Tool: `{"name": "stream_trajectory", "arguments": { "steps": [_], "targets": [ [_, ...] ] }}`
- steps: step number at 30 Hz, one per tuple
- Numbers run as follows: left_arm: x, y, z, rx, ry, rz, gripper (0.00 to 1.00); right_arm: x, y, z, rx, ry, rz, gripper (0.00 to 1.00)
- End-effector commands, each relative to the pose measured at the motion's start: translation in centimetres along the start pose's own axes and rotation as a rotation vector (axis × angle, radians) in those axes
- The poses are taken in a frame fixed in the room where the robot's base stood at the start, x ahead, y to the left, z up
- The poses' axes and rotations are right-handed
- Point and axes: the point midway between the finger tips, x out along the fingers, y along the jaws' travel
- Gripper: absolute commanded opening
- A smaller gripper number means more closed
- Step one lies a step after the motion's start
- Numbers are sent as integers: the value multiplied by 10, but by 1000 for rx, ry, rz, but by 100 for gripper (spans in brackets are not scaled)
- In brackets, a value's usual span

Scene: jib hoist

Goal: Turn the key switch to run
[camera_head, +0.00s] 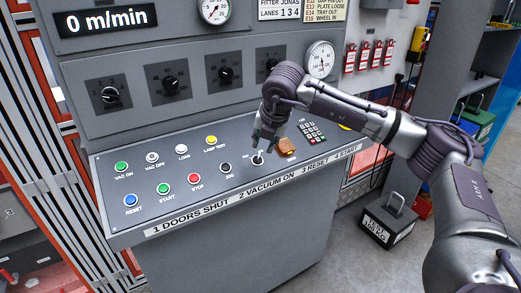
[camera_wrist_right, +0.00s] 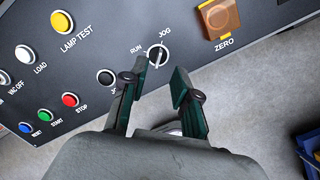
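The key switch (camera_head: 257,159) is a small round switch with a light rim on the sloped grey console panel. It shows larger in the right wrist view (camera_wrist_right: 158,56), with RUN printed at its left and JOG above it. Its dark middle bar seems tilted toward JOG, but it is small. My right gripper (camera_head: 263,142) is above the panel at the switch. In the right wrist view the fingers (camera_wrist_right: 161,78) are apart and empty, their tips just short of the switch, which lies between and beyond them. My left gripper is not in view.
A keypad (camera_head: 312,131) and a weight block (camera_head: 388,222) are on the right.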

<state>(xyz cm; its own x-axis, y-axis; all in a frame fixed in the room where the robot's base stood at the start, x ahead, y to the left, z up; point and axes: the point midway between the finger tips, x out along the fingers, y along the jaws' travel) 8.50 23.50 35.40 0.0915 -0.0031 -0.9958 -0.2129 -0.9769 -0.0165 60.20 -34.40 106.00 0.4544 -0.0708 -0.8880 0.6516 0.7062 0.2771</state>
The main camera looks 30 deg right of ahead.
Motion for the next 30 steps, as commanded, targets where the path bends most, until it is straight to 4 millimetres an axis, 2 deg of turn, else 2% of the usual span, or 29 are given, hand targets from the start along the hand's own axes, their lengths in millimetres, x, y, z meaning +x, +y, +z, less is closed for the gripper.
{"name": "stream_trajectory", "arguments": {
  "steps": [3, 9, 20, 21, 26, 30],
  "targets": [
    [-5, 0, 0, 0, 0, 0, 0, 22, 0, 0, 0, 2, -3, 30],
    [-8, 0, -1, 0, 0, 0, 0, 46, 1, 0, 0, 1, 1, 30],
    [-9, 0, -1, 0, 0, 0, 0, 53, 1, 0, -1, 0, 2, 30],
    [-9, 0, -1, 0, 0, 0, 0, 53, 1, 0, -1, 0, 2, 28],
    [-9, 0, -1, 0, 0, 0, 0, 53, 1, 0, -1, 1, 2, 1],
    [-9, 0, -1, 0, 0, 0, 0, 52, 1, 0, -1, 1, 2, 0]
  ]
}}
